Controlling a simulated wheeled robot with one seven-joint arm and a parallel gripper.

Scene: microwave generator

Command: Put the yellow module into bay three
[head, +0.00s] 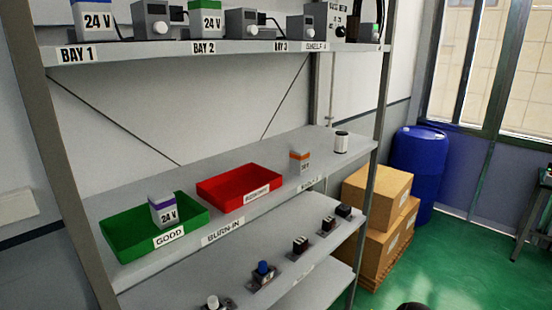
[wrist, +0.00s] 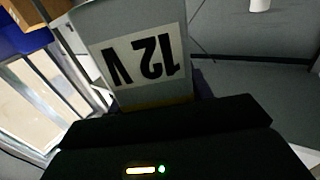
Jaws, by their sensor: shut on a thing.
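My gripper (wrist: 165,118) shows as dark jaws in the wrist view, shut on a grey module (wrist: 135,50) with a white 12 V label. A thin yellow band shows at the module's edge by the jaws, and its label is upside down in the picture. The head view shows neither the jaws nor this module. Bay three (head: 280,46) is on the top shelf in the head view, marked by its label. No module stands directly above that label; a grey device (head: 312,27) stands just to its right.
Bays one and two hold 24 V modules, blue-topped (head: 93,20) and green-topped (head: 207,20), with grey devices beside them. Below are a green tray (head: 122,236) holding a purple-topped module (head: 163,210), an empty red tray (head: 240,184) and an orange-topped module (head: 299,161). Cartons (head: 376,195) stand right.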

